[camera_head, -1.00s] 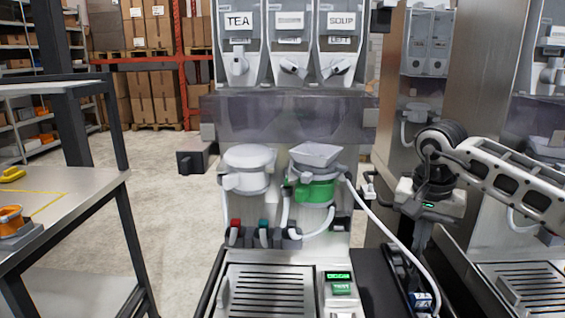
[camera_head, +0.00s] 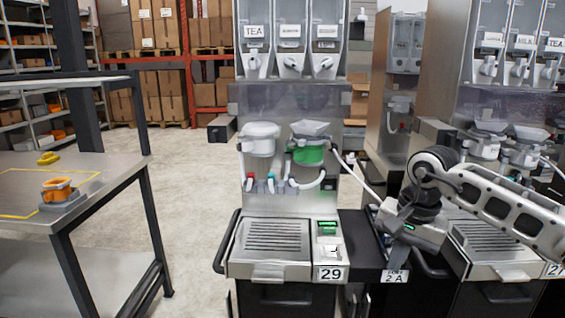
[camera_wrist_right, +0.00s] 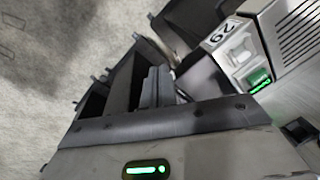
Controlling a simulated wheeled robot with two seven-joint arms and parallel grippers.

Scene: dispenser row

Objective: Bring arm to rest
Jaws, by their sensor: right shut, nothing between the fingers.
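My right arm (camera_head: 500,205) comes in from the right of the head view, in front of the neighbouring dispenser machine. My right gripper (camera_head: 395,260) points down beside station 29, over the dark strip at its right side, and is shut and empty. In the right wrist view the closed fingers (camera_wrist_right: 156,88) show near the middle, with nothing held. The corner of station 29 with its green-lit button panel (camera_wrist_right: 252,80) lies to the right there. My left gripper is not in view.
Station 29 (camera_head: 330,274) stands centre, with a drip grate (camera_head: 272,236), a white cup-like part and a green one (camera_head: 310,155) above it. A second machine (camera_head: 490,262) is close behind my right arm. A metal table (camera_head: 75,205) with an orange part stands left. Floor between is clear.

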